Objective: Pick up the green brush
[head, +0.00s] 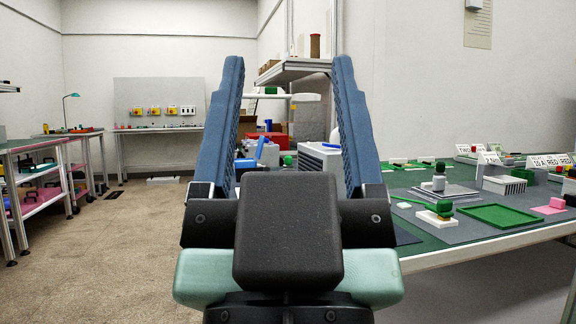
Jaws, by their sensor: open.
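My gripper (288,62) fills the middle of the head view, its two blue fingers pointing up and wide apart with nothing held between them. A small green item (441,208), which may be the green brush, rests on a white block on the table to the right. It has a rounded green top with a thin part reaching left. It is too small to name surely. My gripper is left of it in the picture and apart from it.
The green-topped table (475,238) holds a green tray (498,215), a pink block (549,209), a dark-topped bottle (438,178) and white signs. My gripper partly hides a white box (319,158) behind it. Open floor (105,240) lies at left, beside shelved benches.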

